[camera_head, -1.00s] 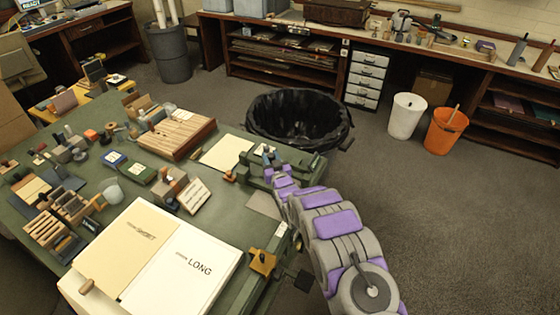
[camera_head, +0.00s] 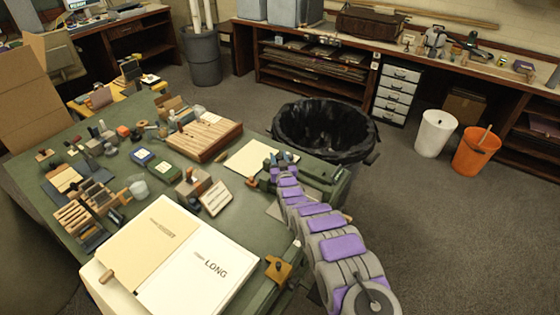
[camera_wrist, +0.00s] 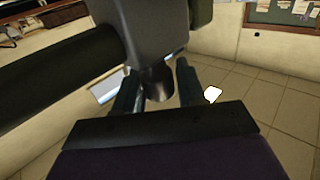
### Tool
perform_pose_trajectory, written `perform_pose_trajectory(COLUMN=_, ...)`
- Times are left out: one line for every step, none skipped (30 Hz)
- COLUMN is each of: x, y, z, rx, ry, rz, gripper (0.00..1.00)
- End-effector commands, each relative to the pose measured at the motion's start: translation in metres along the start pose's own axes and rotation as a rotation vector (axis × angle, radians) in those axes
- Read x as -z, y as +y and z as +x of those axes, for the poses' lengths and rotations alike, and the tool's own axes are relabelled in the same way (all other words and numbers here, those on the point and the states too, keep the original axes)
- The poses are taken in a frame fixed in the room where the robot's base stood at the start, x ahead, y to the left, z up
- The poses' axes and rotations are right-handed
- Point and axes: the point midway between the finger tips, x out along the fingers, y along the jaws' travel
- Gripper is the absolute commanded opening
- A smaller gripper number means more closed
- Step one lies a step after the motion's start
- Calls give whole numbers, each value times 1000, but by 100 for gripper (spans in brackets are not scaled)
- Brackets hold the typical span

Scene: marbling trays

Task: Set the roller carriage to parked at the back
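The green press (camera_head: 325,170) stands at the right back edge of the green table, and my arm reaches to its left end. My gripper (camera_head: 284,158) is small there, and its hold is unclear in the head view. In the wrist view, my gripper's two dark fingers (camera_wrist: 158,88) stand apart, one on each side of a dark tapered knob (camera_wrist: 157,84). The knob hangs under a grey block (camera_wrist: 160,35), which looks like part of the roller carriage. A thick dark cylinder (camera_wrist: 60,72), possibly the roller, runs off to the left. I cannot tell whether the fingers touch the knob.
A black-lined bin (camera_head: 325,130) stands just behind the press. The table holds a folder marked LONG (camera_head: 205,270), a wooden rack (camera_head: 205,138) and several small tools. A white bin (camera_head: 435,133) and an orange bin (camera_head: 477,150) stand at right. The floor at right is clear.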

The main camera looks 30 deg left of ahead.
Motion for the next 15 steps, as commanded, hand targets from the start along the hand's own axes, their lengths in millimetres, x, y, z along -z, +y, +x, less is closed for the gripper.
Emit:
perform_pose_trajectory(x=2, y=-2, z=1, rx=2, ry=2, rz=-1, gripper=43)
perform_pose_trajectory(x=1, y=-2, z=0, rx=2, ry=1, rz=-1, gripper=46)
perform_pose_trajectory(x=0, y=-2, z=0, rx=2, ry=-1, rz=-1, gripper=50)
perform_pose_trajectory(x=-1, y=-1, z=0, rx=2, ry=-2, rz=0, gripper=53)
perform_pose_trajectory(x=-1, y=-1, z=0, rx=2, ry=-3, rz=0, gripper=54)
perform_pose_trajectory(x=-2, y=-1, z=0, rx=2, ry=-4, rz=1, gripper=54)
perform_pose_trajectory(x=-2, y=0, z=0, rx=2, ry=-5, rz=1, gripper=54)
perform_pose_trajectory(x=-2, y=0, z=-1, rx=2, ry=-5, rz=1, gripper=54)
perform_pose_trajectory(x=-2, y=0, z=-1, rx=2, ry=-5, rz=2, gripper=54)
perform_pose_trajectory(x=-2, y=1, z=-1, rx=2, ry=-5, rz=2, gripper=54)
perform_pose_trajectory(x=-2, y=1, z=-2, rx=2, ry=-5, rz=2, gripper=54)
perform_pose_trajectory(x=-2, y=1, z=-2, rx=2, ry=-5, rz=2, gripper=54)
perform_pose_trajectory(x=-2, y=1, z=-3, rx=2, ry=-5, rz=2, gripper=54)
perform_pose_trajectory(x=-2, y=1, z=-3, rx=2, ry=-6, rz=2, gripper=54)
perform_pose_trajectory(x=-2, y=1, z=-5, rx=2, ry=-6, rz=3, gripper=54)
